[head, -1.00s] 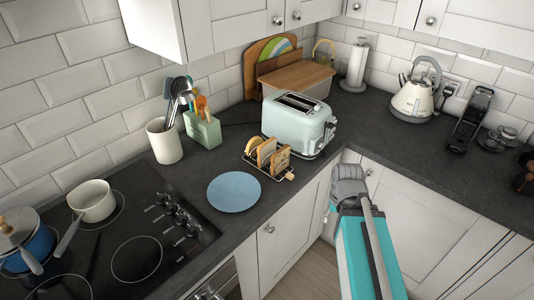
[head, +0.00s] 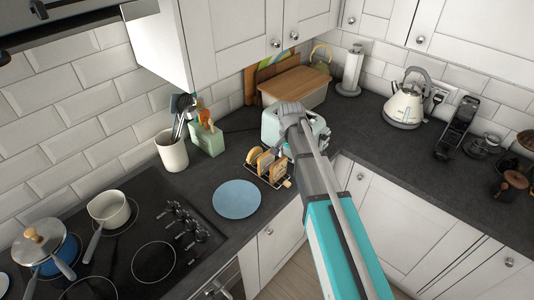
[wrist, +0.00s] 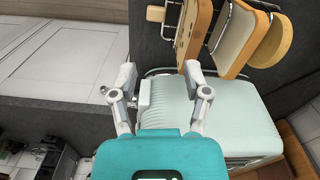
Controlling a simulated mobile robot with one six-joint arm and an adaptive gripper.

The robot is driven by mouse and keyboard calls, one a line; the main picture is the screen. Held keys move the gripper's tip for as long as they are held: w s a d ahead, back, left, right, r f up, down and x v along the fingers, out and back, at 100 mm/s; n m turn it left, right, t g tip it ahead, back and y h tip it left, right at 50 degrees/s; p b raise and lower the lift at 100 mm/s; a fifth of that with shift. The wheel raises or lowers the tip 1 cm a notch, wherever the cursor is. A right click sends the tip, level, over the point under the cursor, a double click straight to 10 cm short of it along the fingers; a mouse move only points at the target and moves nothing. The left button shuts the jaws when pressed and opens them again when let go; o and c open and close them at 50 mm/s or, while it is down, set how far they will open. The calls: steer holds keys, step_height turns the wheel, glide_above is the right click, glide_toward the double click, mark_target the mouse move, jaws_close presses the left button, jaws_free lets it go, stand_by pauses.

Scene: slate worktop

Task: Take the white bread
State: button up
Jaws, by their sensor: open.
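A wire rack (head: 283,183) on the worktop holds three upright bread slices. The middle slice, with a pale face and brown crust, looks like the white bread (head: 264,163); it also shows in the wrist view (wrist: 235,40). A speckled slice (wrist: 196,30) stands on one side of it and a rounded yellowish slice (wrist: 277,42) on the other. My gripper (wrist: 160,72) is open and empty over the pale green toaster (wrist: 205,105), beside the rack, with its right finger close to the speckled slice in the picture. My arm hides the fingers in the head view.
The toaster (head: 271,124) stands right behind the rack. A blue plate (head: 237,199) lies in front-left of it. A green utensil holder (head: 208,139) and a white crock (head: 172,154) stand left. The hob (head: 125,240) has pots.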

steer(key=m+p, duration=0.2)
steer(key=p, duration=0.2)
glide_toward(266, 153)
steer(key=d+r, duration=0.1)
steer(key=d, duration=0.1)
steer(key=shift+s+a+r, duration=0.1)
steer(key=shift+a+r, duration=0.05)
steer(key=shift+a, duration=0.6)
step_height(266, 153, down, 9)
steer(key=b, duration=0.8)
steer(key=shift+r, duration=0.2)
steer(key=shift+b, duration=0.3)
steer(key=shift+a+f+b, duration=0.15)
steer(key=shift+f+b, duration=2.4)
steer(key=shift+f, duration=0.05)
